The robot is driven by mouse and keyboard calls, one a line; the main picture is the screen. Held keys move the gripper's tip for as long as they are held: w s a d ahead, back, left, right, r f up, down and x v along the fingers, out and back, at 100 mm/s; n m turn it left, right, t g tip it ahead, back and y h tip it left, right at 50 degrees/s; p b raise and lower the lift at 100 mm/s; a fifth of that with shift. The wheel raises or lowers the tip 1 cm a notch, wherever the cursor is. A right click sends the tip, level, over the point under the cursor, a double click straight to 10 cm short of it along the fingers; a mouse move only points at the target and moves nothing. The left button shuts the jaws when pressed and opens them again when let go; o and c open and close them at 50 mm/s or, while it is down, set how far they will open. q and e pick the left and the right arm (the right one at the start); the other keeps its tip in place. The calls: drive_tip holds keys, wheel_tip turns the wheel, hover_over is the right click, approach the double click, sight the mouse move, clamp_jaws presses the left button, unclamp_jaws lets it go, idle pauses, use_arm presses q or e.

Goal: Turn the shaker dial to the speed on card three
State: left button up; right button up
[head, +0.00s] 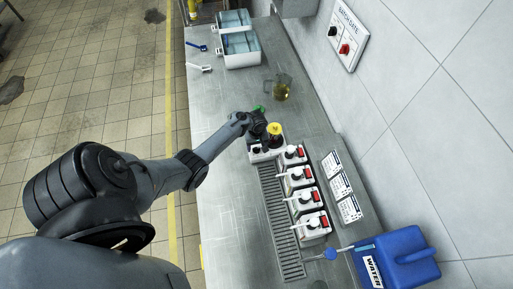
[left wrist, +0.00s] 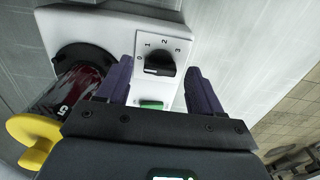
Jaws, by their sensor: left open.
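The shaker is a white unit (left wrist: 100,25) with a black dial knob (left wrist: 155,65) in the left wrist view. The numbers 0 to 3 are printed around the knob; I cannot tell surely which one it points at. A green button or light (left wrist: 152,104) sits below it. My left gripper (left wrist: 158,80) is open, with one finger on each side of the knob; contact is unclear. In the head view my left gripper (head: 258,128) hides most of this unit (head: 256,156). Three white cards (head: 331,163) (head: 340,186) (head: 349,209) lie right of the mixers, their text unreadable. My right gripper is out of view.
A vessel of dark red liquid (left wrist: 75,88) with a yellow cap (left wrist: 32,140) stands beside the dial. Several similar mixers (head: 303,198) line the bench by a drain grate (head: 277,215).

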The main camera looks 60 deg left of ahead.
use_arm(q)
drive_tip(key=shift+f, duration=0.45)
drive_tip(key=c, duration=1.1)
drive_tip(key=shift+o, duration=0.2)
